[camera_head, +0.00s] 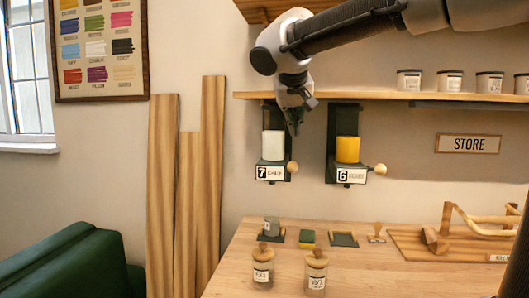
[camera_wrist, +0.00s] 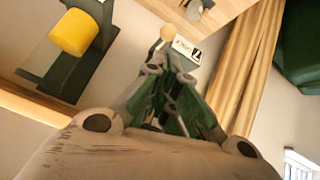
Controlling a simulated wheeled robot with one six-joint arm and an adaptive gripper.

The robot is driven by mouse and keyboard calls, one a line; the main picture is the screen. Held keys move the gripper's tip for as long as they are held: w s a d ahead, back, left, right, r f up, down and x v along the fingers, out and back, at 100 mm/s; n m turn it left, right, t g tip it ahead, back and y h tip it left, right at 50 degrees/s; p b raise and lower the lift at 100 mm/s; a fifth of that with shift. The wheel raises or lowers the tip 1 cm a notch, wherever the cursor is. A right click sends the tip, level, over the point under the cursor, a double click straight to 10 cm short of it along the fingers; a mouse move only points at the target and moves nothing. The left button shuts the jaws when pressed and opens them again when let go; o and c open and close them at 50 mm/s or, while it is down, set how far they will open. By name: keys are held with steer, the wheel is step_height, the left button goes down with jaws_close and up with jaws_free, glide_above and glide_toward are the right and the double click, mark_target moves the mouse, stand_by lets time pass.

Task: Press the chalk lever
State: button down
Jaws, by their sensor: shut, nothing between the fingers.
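The chalk dispenser (camera_head: 273,146) hangs on the wall under the shelf, with a white cylinder and a label reading 7 CHALK. Its lever ends in a round wooden knob (camera_head: 292,167) at the right of the label. My gripper (camera_head: 294,131) is shut and empty, pointing down above the knob with a visible gap in the head view. In the wrist view, my gripper's fingertips (camera_wrist: 156,68) are together, and the knob (camera_wrist: 170,32) and the 7 label (camera_wrist: 185,48) show just past them. The fingers hide most of the chalk dispenser there.
A second dispenser labelled 6, with a yellow cylinder (camera_head: 347,149), hangs to the right with its own knob (camera_head: 380,169). The shelf (camera_head: 370,96) runs just above both. The table (camera_head: 345,270) below holds jars, small trays and a wooden stand.

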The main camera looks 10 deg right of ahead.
steer(key=r+m, duration=0.3)
steer(key=shift+w+a+t, duration=0.1)
steer(key=shift+w+t, duration=0.15)
steer(key=shift+t, duration=0.15)
steer(key=shift+f, duration=0.1)
glide_above(293, 162)
steer(key=shift+h, duration=0.3)
step_height(293, 162, down, 7)
steer(key=shift+w+f, duration=0.1)
steer(key=shift+f, duration=0.05)
step_height(293, 162, down, 3)
steer(key=shift+f, duration=0.4)
